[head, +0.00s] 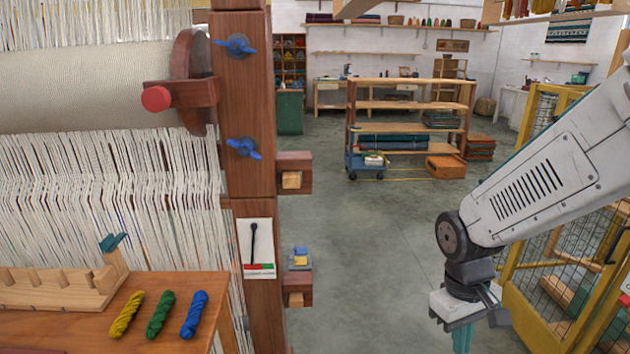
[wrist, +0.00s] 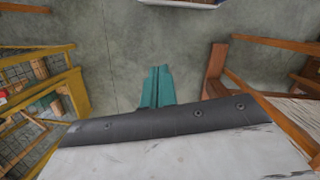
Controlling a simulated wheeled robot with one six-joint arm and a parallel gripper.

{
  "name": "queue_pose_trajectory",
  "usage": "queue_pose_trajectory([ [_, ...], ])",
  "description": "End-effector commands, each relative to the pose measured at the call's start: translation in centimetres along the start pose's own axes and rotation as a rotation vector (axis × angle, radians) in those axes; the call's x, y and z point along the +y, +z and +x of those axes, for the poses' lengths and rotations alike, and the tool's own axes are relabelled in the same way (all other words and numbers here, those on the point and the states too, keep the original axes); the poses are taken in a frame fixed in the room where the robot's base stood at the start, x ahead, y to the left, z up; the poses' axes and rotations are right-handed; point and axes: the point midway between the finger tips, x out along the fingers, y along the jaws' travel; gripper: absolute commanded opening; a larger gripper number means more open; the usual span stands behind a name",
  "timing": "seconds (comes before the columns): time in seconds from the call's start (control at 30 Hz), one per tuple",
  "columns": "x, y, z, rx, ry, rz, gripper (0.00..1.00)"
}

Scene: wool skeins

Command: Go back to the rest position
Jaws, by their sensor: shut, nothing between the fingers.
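My gripper (head: 462,338) is at the lower right of the head view, pointing down over the open floor. Its teal fingers are together and hold nothing. In the wrist view my gripper (wrist: 157,75) shows as two teal fingers side by side above the grey floor. A yellow skein (head: 127,314), a green skein (head: 160,314) and a blue skein (head: 194,314) lie on the wooden table (head: 70,320) at the lower left of the head view, well apart from my gripper.
A wooden loom (head: 246,110) with white warp threads stands at the left. A yellow mesh cage (head: 515,260) stands close to the right of my arm. A wooden shelf rack (head: 410,105) is farther back. The grey floor (head: 370,240) between loom and cage is clear.

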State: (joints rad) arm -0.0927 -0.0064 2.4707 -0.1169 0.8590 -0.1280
Motion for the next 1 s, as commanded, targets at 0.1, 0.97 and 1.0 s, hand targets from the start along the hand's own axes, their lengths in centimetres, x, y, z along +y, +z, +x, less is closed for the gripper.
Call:
queue_pose_trajectory([
  [0.1,-0.5,4.0,-3.7,-0.01,-0.026,0.113,0.0],
  [0.97,-1.8,14.6,-13.5,0.298,-0.058,0.312,0.0],
  [1.0,-1.8,14.6,-13.5,0.297,-0.058,0.312,0.0],
])
